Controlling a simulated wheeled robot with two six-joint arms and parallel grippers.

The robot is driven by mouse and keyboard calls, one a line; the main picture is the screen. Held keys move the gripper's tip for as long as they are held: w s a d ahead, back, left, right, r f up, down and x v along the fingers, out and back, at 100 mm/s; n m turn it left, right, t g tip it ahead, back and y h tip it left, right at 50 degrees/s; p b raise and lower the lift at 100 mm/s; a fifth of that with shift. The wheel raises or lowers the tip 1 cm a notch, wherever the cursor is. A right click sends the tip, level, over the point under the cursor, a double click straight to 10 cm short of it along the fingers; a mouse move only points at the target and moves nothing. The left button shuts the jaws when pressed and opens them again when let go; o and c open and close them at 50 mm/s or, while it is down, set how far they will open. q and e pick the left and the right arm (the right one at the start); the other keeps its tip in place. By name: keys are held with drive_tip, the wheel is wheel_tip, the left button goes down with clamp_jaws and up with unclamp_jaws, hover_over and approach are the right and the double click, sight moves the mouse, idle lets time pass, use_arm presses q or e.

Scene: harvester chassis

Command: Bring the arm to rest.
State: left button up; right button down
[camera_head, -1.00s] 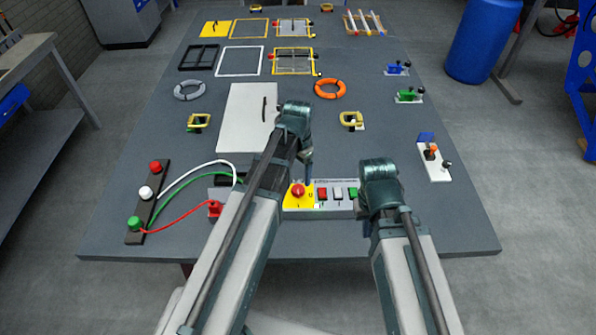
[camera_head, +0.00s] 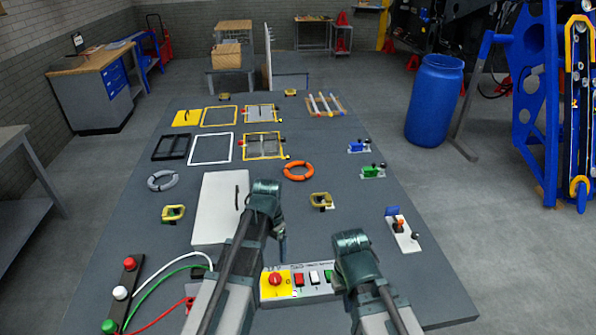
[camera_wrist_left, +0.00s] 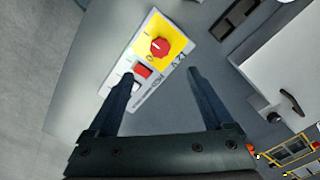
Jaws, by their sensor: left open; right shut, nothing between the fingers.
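My left arm comes in from the lower left of the head view, and its gripper (camera_head: 283,247) hangs down behind the button panel (camera_head: 312,292). In the left wrist view my left gripper (camera_wrist_left: 160,78) has its two dark fingers wide apart with nothing held. The panel with a red knob on yellow (camera_wrist_left: 160,46) lies beyond and beside the fingers; I cannot tell the gap. My right arm's end (camera_head: 352,250) is right of the panel; its fingers are mostly hidden, and no held object shows.
A white box (camera_head: 220,205) with a dark handle stands left of my left gripper. Cables run from a button strip (camera_head: 122,292) at the table's left. A lever block (camera_head: 402,232) is at the right. Frames and rings lie further back. A blue barrel (camera_head: 433,100) stands beyond the table.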

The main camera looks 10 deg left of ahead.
use_arm(q)
drive_tip(key=s+d+f+n+b, duration=0.1)
drive_tip(key=s+d+f+b, duration=0.4)
drive_tip(key=s, duration=0.2)
drive_tip(key=s+d+f+n+y+b, duration=0.1)
drive_tip(key=s+d+f+b, duration=0.4)
drive_tip(key=s, duration=0.2)
drive_tip(key=shift+s+d, duration=0.2)
drive_tip(key=shift+d, duration=0.1)
use_arm(e)
wheel_tip(320, 180, down, 10)
drive_tip(key=shift+f, duration=0.15)
drive_tip(key=shift+w, duration=0.1)
